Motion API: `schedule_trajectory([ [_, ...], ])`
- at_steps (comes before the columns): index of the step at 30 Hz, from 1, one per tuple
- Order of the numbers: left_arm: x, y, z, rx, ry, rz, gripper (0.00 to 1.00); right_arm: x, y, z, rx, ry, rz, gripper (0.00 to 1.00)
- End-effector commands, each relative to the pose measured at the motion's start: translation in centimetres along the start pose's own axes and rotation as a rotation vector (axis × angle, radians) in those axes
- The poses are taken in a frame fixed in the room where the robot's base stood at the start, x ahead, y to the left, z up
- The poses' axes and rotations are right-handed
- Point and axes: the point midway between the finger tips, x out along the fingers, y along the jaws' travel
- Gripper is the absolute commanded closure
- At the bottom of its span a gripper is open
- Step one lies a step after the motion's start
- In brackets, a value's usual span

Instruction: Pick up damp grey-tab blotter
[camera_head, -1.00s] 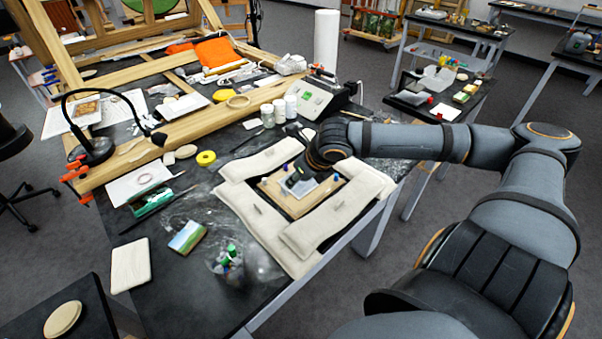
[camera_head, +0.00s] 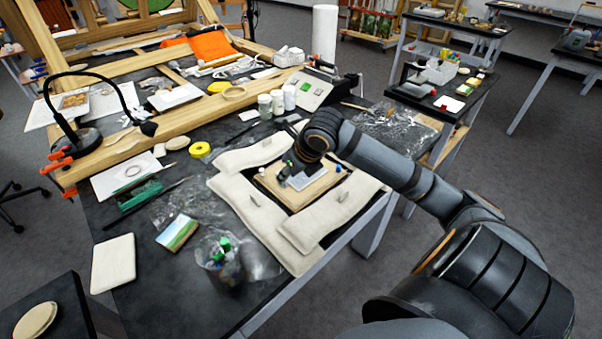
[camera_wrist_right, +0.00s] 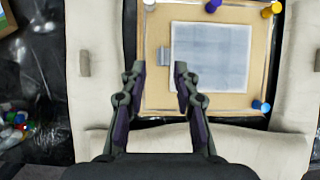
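The damp blotter is a pale grey square (camera_wrist_right: 210,57) lying flat on a tan board (camera_wrist_right: 152,95). Its grey tab (camera_wrist_right: 165,56) sticks out on the left side in the wrist view. In the head view the blotter (camera_head: 308,178) is partly covered by my right gripper (camera_head: 289,168). In the wrist view my right gripper (camera_wrist_right: 159,70) is open and empty, its fingertips to either side of the tab's near end. I cannot tell whether the fingertips touch the board. My left gripper is not in view.
Pale padded weights (camera_head: 240,195) surround the board. Coloured pins, one blue (camera_wrist_right: 260,106), stand at the board's corners. A desk lamp (camera_head: 90,140) is at left.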

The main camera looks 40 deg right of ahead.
Motion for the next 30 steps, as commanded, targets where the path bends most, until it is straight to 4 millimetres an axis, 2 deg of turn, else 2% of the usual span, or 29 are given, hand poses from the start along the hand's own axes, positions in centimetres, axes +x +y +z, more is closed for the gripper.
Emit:
schedule_trajectory([
  [9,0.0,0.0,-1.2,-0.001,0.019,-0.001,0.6,4.0,-0.2,0.3,0.004,0.001,0.004,0.7],
  [17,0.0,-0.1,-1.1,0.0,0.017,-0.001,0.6,4.4,-0.3,0.3,0.0,0.001,0.001,0.7],
  [24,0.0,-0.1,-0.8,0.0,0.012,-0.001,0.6,4.3,-0.3,0.3,0.0,0.001,0.001,1.0],
  [30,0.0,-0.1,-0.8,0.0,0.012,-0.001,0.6,4.3,-0.3,0.3,0.0,0.001,0.001,1.0],
])
